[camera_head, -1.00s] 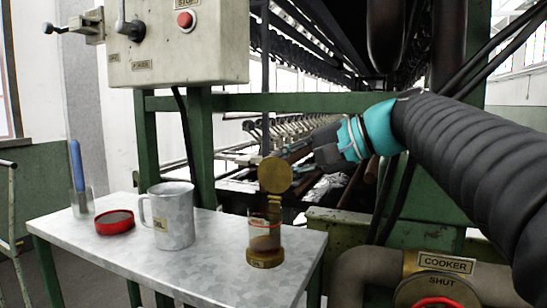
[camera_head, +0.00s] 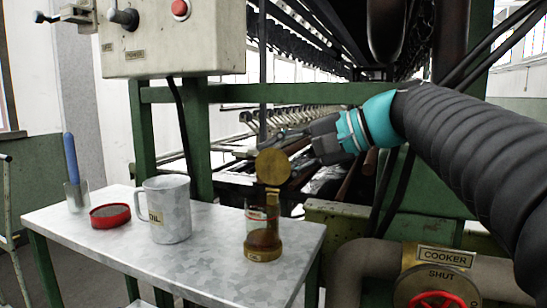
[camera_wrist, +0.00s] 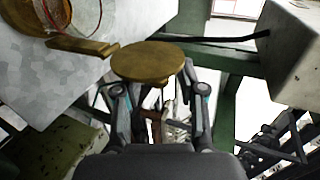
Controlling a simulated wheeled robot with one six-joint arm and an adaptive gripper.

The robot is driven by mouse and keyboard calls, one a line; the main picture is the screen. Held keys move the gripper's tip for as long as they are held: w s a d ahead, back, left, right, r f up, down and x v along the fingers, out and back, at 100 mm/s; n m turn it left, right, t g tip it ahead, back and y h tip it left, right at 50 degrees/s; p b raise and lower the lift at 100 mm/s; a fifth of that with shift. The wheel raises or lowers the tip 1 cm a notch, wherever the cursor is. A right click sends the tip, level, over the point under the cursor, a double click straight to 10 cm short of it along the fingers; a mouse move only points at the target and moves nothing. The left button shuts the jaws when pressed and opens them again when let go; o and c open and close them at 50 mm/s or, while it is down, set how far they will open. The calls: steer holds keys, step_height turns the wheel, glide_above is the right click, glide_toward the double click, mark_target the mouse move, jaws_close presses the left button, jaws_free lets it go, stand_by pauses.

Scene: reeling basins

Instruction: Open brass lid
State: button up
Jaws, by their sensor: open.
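The brass lid (camera_head: 273,166) is a round disc standing raised above a glass jar (camera_head: 263,228) with a brass base, on the table's right part. The lid stands up on a narrow brass stem or hinge, clear of the jar's mouth. My gripper (camera_head: 285,138) comes in from the right, behind and above the lid, with its fingers pointing left. In the wrist view the lid (camera_wrist: 148,62) lies just ahead of the spread fingers (camera_wrist: 161,92), its lower edge close to them. Whether they touch it cannot be told. The jar (camera_wrist: 52,14) shows at the top left there.
The grey table (camera_head: 205,268) also bears an oil mug (camera_head: 168,212), a red-rimmed dish (camera_head: 110,216) and a blue-handled tool in a cup (camera_head: 71,160). A control box (camera_head: 175,40) hangs above. A pipe with a cooker valve (camera_head: 437,290) is at the lower right.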

steer(key=v, duration=0.7)
steer(key=shift+d+r, duration=0.15)
